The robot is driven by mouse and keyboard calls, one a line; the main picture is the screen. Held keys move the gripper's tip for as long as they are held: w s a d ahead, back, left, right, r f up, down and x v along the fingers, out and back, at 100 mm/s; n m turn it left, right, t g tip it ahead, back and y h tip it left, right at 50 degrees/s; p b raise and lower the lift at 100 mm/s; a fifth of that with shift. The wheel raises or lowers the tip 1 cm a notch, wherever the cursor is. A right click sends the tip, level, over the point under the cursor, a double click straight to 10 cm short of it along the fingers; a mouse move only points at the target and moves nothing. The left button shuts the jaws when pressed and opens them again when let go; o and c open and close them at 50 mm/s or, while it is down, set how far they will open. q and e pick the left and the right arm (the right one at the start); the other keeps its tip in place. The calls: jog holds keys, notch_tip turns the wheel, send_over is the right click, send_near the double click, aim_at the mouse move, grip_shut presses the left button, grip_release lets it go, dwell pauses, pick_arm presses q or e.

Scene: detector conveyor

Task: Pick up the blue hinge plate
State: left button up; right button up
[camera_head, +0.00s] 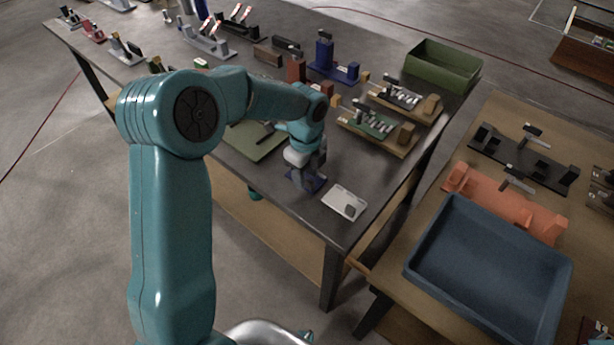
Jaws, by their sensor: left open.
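A small dark blue plate (317,184), which looks like the blue hinge plate, lies flat on the dark table top near its front corner. My left gripper (307,181) points down right over it, and its fingers hide part of the plate. The left gripper is open; I cannot tell whether its fingers touch the plate. My right gripper is not in view.
A light grey plate (344,202) lies just right of the gripper, and a green mat (253,142) lies to its left. Wooden-based fixtures (378,136) and a green bin (443,66) stand behind. A blue tray (490,268) is on the right-hand table.

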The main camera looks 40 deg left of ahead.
pick_arm(q)
jog(key=shift+f, duration=0.65)
jog(key=shift+s+d, duration=0.1)
grip_shut()
jog(key=shift+r, duration=0.1)
